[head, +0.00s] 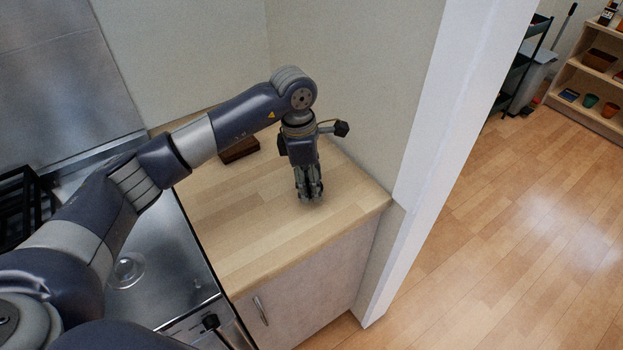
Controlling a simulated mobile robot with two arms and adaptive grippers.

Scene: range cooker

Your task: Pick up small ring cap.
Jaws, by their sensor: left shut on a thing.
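My left gripper (310,198) points straight down over the wooden worktop (250,230), close to its surface and near the right-hand end. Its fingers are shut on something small. The fingers hide the thing, so I cannot make out the small ring cap or its shape. I cannot tell whether the fingertips touch the worktop. My right gripper is not in the view.
A dark brown block (240,151) lies on the worktop behind my left arm. The steel range cooker (170,255) adjoins on the left. Walls stand behind and to the right of the worktop. The worktop's front part is clear. Open floor and a shelf (590,90) lie far right.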

